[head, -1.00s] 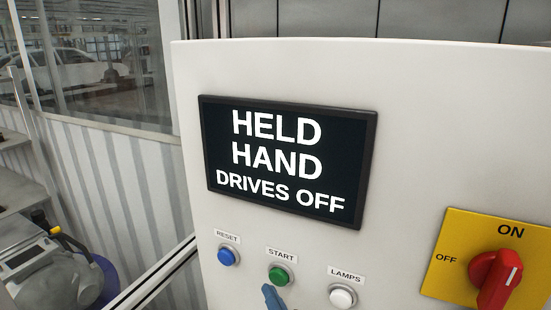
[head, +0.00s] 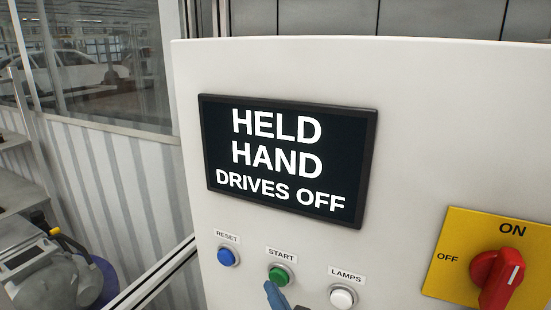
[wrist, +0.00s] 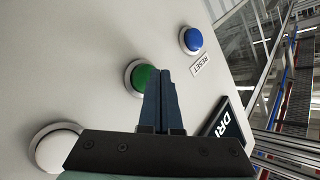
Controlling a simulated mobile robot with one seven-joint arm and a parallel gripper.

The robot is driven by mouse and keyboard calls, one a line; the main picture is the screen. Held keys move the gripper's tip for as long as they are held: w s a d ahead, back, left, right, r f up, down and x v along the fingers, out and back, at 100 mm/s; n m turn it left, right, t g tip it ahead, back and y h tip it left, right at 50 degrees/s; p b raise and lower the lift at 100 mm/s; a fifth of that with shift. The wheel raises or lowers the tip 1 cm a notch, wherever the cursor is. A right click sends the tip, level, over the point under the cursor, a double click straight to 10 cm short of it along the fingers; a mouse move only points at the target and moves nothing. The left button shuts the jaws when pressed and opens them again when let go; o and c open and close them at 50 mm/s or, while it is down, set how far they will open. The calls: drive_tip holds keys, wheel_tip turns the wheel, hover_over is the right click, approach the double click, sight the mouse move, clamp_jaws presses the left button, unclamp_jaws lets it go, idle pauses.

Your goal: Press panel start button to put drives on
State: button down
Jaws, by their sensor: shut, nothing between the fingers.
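The green START button (head: 279,274) sits in the row below the screen, between the blue RESET button (head: 227,256) and the white LAMPS button (head: 342,296). My gripper (head: 271,290) shows as blue fingertips just below and slightly left of the green button. In the wrist view my gripper (wrist: 163,72) is shut and empty, its fingertips beside the green button (wrist: 142,78) and covering part of it. I cannot tell whether they touch it. The screen (head: 285,163) reads "HELD HAND DRIVES OFF".
A red rotary switch (head: 497,275) on a yellow plate (head: 440,283) is at the right, its pointer toward ON. The white LAMPS button (wrist: 58,149) and blue RESET button (wrist: 191,40) flank the green one in the wrist view. Grey machinery (head: 50,275) stands at lower left.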

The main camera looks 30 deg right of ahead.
drive_tip(key=shift+w+d+b, duration=0.3)
drive_tip(key=shift+d, duration=0.1)
idle(0.4)
drive_tip(key=shift+s+a, duration=0.1)
drive_tip(key=shift+a, duration=0.05)
drive_tip(key=shift+s+a+p, duration=0.35)
drive_tip(key=shift+s+a, duration=0.15)
drive_tip(key=shift+a, duration=0.05)
drive_tip(key=s+a+p, duration=0.2)
drive_tip(key=s+a, duration=0.1)
drive_tip(key=a, duration=0.1)
drive_tip(key=shift+s+a, duration=0.35)
drive_tip(key=shift+a, duration=0.05)
idle(1.4)
